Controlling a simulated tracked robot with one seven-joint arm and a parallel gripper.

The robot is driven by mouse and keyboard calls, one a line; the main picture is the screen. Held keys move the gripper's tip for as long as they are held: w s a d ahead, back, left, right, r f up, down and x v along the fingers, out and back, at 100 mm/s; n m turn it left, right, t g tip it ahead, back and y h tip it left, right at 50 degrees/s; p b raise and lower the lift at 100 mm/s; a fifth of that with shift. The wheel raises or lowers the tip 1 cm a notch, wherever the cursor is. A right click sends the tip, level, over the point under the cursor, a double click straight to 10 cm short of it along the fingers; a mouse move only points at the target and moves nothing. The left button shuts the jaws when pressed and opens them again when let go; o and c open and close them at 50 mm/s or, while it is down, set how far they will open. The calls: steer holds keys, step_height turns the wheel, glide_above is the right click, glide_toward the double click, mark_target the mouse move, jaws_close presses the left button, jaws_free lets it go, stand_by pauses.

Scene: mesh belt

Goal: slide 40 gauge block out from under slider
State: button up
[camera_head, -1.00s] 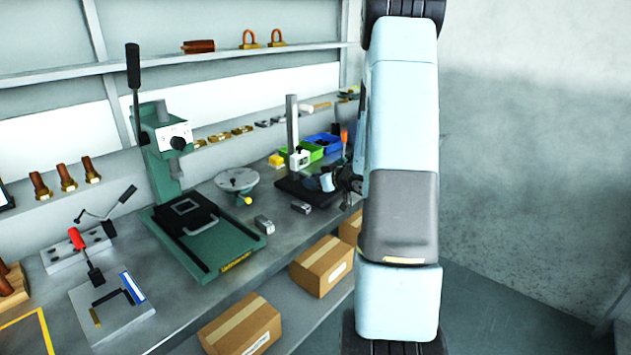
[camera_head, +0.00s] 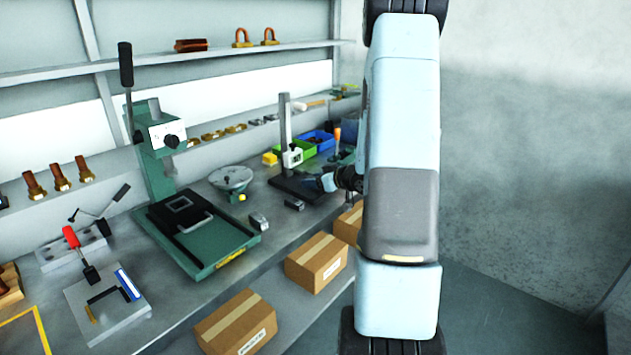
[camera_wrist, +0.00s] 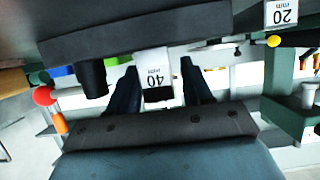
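My gripper (camera_wrist: 158,68) is open, one finger on each side of the block. The left finger is close to it; a gap shows at the right finger. In the head view my gripper (camera_head: 328,182) is at the right side of the black stand base (camera_head: 305,187), partly behind my arm. The white slider (camera_head: 291,158) sits low on the grey column (camera_head: 285,115). I cannot make out the 40 block in the head view.
A block marked 20 (camera_wrist: 283,13) is at the upper right of the wrist view. Small grey blocks (camera_head: 258,221) lie on the bench by the round table (camera_head: 231,180). Green (camera_head: 300,149) and blue (camera_head: 318,141) bins stand behind. A green press (camera_head: 205,240) stands left.

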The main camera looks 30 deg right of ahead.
steer(key=shift+o, duration=0.7)
steer(key=v, duration=1.3)
steer(key=shift+s, duration=0.35)
steer(key=shift+d, duration=0.1)
steer(key=w+a+r+m+h, duration=0.1)
steer(key=w+r+h, duration=0.2)
steer(key=r+h, duration=0.35)
steer(key=s+a+r+m+g+h, duration=0.2)
steer(key=s+a+r+m, duration=0.15)
steer(key=a+r, duration=0.4)
steer(key=s+a+r+g+y, duration=0.1)
steer(key=s+a+g+y, duration=0.1)
steer(key=s+a, duration=0.6)
steer(key=s+a+r+g+y, duration=0.1)
steer(key=s+a+r+g, duration=0.1)
steer(key=s+a, duration=0.6)
steer(key=s+g, duration=0.1)
steer(key=s, duration=0.4)
steer(key=shift+y, duration=0.35)
